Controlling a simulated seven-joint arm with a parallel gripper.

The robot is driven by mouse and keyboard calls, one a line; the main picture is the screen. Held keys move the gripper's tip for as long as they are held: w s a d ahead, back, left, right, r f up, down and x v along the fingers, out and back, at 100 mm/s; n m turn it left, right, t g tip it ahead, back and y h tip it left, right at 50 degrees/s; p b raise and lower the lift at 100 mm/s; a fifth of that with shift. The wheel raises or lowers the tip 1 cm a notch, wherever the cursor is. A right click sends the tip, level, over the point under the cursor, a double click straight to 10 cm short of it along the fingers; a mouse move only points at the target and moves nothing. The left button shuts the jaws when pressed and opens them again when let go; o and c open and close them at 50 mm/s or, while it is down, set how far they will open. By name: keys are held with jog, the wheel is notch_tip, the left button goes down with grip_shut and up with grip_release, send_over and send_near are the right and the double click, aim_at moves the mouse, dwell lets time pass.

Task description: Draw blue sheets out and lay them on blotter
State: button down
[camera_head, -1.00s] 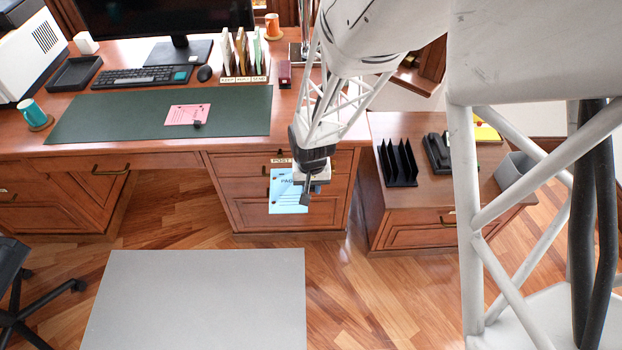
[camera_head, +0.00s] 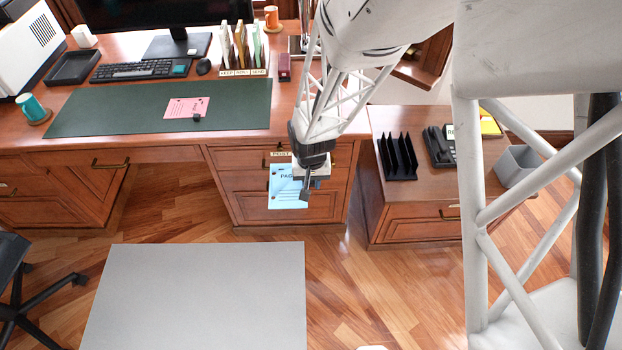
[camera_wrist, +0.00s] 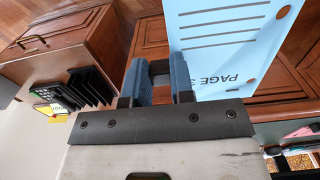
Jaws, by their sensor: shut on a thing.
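A blue sheet (camera_head: 284,190) marked "PAGE" hangs upright in front of the desk's right drawers, below the "POST" label (camera_head: 281,154). My gripper (camera_head: 306,190) is at the sheet's right edge and is shut on it. In the wrist view the blue sheet (camera_wrist: 225,45) rises beside my gripper's fingers (camera_wrist: 163,82), with its print upside down; the exact grip line is hidden. The dark green blotter (camera_head: 100,118) lies on the desk. A pink sheet (camera_head: 183,107) lies on it with a small dark object (camera_head: 197,117) at its edge.
Behind the blotter are a keyboard (camera_head: 136,72), a mouse (camera_head: 204,67) and a labelled sorter (camera_head: 243,73). A teal mug (camera_head: 31,106) stands left. A side cabinet holds a black rack (camera_head: 398,160) and a phone (camera_head: 440,148). A grey panel (camera_head: 200,295) is in front; the blotter's left part is bare.

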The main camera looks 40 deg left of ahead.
jog(key=s+d, duration=0.4)
jog(key=shift+s+d+r, duration=0.15)
jog(key=shift+s+d, duration=0.05)
jog(key=shift+s, duration=0.1)
dwell(1.2)
jog(key=shift+a, duration=0.1)
dwell(0.3)
jog(key=w+a, duration=0.1)
jog(key=a, duration=0.4)
jog(key=w+a+r, duration=0.1)
jog(key=w+a, duration=0.1)
jog(key=a, duration=0.3)
jog(key=w+a+r, duration=0.1)
jog(key=a, duration=0.5)
jog(key=shift+w, duration=0.15)
jog(key=w+a+r, duration=0.1)
jog(key=a+r, duration=0.1)
jog(key=a, duration=1.1)
jog(key=shift+w+a+r, duration=0.15)
jog(key=shift+w+a, duration=0.25)
jog(key=shift+w+a+f, duration=0.25)
jog(key=shift+w+a, duration=0.85)
jog(key=shift+a, duration=1.3)
jog(key=shift+w+a+f, duration=0.25)
jog(key=shift+w+a, duration=0.8)
jog(key=shift+a, duration=1.4)
jog(key=shift+w+a+f, duration=0.25)
jog(key=shift+w+a, duration=0.85)
jog(key=shift+a, duration=1.3)
jog(key=shift+f, duration=0.1)
